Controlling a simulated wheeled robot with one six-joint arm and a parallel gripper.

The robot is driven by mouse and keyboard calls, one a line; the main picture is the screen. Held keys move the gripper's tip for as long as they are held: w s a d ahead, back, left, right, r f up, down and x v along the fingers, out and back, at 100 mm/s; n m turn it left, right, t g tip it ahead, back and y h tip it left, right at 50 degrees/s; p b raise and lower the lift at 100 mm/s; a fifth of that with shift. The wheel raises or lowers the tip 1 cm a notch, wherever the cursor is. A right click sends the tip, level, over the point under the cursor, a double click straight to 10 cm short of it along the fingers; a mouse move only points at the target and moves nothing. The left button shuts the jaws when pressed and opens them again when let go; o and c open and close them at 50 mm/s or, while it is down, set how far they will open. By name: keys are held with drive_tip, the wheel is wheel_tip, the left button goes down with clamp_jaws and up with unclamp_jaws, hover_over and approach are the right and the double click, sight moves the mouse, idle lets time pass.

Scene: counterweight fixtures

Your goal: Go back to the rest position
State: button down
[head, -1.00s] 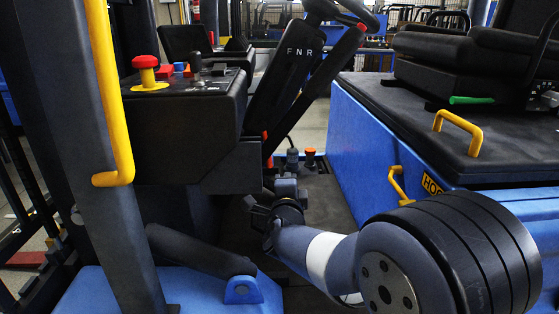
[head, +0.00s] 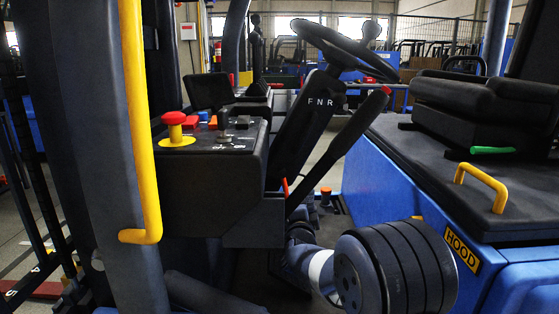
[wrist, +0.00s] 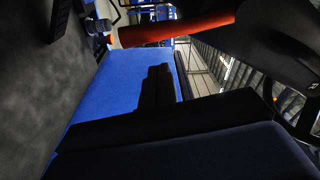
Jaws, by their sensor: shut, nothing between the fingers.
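My arm shows low in the head view, with a large dark ribbed joint (head: 410,268) and a link with a white band (head: 320,268) that runs back toward the console. The far end of the arm is lost behind the dark console and lever in the head view, so my gripper's fingers do not show there. I cannot make out any fingers in the wrist view either. The wrist view looks sideways past a red-orange bar (wrist: 175,29) onto a blue panel (wrist: 105,100).
A dark console (head: 215,175) with a red knob (head: 174,118) and a yellow grab rail (head: 142,130) stand at left. The steering wheel (head: 345,50) is above. The blue hood (head: 375,180) with a yellow handle (head: 482,184) is close at right. Little free room lies between.

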drive_tip(key=n+p, duration=0.1)
drive_tip(key=d+r+n+p, duration=0.1)
drive_tip(key=p, duration=0.1)
drive_tip(key=shift+w+r+n+p, duration=0.1)
drive_tip(key=shift+n+p, duration=0.2)
drive_tip(key=shift+n, duration=0.1)
drive_tip(key=shift+d, duration=0.1)
